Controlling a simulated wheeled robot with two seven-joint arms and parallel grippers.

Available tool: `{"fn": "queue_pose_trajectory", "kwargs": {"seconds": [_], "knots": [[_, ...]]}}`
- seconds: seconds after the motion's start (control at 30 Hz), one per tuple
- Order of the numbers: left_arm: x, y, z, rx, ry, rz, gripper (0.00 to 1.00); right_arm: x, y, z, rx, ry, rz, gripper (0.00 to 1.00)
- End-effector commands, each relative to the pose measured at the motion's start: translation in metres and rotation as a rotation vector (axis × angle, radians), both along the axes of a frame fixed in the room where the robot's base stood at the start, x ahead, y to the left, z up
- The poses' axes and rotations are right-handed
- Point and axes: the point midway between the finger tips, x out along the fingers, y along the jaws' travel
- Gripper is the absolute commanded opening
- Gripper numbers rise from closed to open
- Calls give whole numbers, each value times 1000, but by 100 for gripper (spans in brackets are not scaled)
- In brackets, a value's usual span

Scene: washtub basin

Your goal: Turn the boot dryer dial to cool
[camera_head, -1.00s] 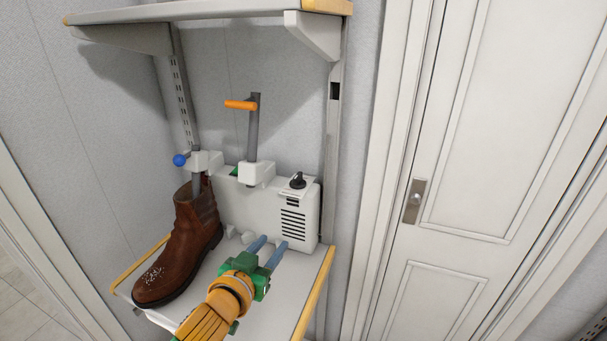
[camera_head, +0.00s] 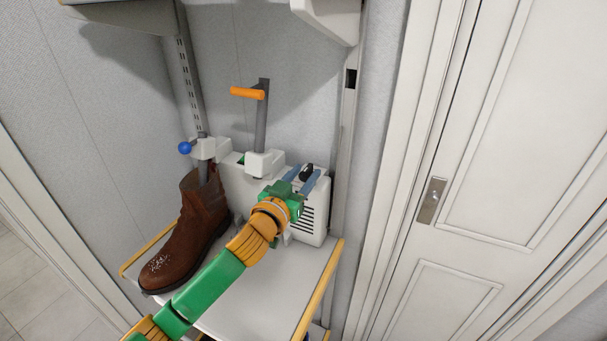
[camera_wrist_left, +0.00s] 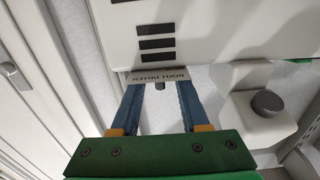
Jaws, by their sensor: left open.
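The white boot dryer (camera_head: 238,182) stands on the shelf against the wall. Its black dial (camera_head: 307,171) is on top at the right end. My left gripper (camera_head: 303,172) is open, its blue fingers at the dial, one on either side in the head view; contact cannot be told. The dial's pointer setting cannot be read. My right gripper is not in view.
A post with an orange handle (camera_head: 247,93) rises left of my gripper. A blue ball knob (camera_head: 185,148) is farther left. A shelf bracket (camera_head: 330,20) is above. The shelf front (camera_head: 255,290) is clear.

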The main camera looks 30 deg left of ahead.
Motion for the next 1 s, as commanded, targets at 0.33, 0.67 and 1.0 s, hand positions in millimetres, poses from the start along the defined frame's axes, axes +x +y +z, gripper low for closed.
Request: {"fn": "queue_pose_trajectory", "kwargs": {"seconds": [0.33, 0.67, 1.0], "knots": [[0, 0, 0, 0, 1, 1, 0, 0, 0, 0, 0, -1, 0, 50], [0, -2, -1, -4, 0, 46, 0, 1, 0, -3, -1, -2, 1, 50], [2, -9, -5, -12, -1, 285, 0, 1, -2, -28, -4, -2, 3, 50]]}}
